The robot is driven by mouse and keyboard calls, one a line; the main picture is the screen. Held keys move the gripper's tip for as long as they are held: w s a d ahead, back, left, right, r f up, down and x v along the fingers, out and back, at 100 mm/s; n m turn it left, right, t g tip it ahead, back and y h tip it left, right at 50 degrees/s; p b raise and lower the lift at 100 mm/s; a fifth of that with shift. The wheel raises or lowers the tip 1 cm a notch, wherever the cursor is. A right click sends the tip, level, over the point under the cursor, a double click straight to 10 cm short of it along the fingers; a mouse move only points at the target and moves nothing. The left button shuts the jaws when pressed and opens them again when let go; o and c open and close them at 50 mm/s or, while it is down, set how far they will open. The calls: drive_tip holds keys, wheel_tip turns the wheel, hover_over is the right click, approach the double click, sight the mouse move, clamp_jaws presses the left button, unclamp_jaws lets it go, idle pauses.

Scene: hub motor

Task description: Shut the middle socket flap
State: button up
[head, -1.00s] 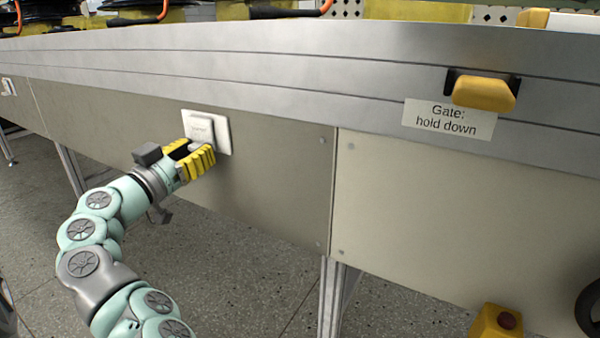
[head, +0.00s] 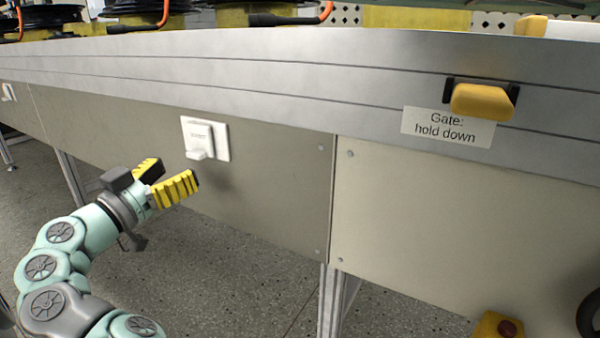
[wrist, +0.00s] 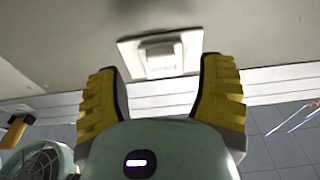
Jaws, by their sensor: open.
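The socket (head: 222,142) is a white square plate on the beige panel, left of centre in the head view. Its white flap (head: 196,135) faces outward and looks close to flat against the plate, with a lip sticking out at its lower edge. The socket plate also shows in the wrist view (wrist: 128,52), beyond the fingertips, with the flap (wrist: 160,50) in the middle. My gripper (head: 168,176) is open and empty, below and left of the socket, apart from it. Its yellow fingers (wrist: 163,72) frame the socket in the wrist view.
Another white socket (head: 8,92) sits at the far left of the panel. A yellow gate handle (head: 483,101) with a label (head: 447,127) is on the metal rail at the right. Floor space lies open below the panel.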

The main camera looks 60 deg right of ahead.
drive_tip(key=a+f, duration=0.1)
drive_tip(key=a, duration=0.5)
drive_tip(key=shift+s+a, duration=0.25)
drive_tip(key=shift+a, duration=0.1)
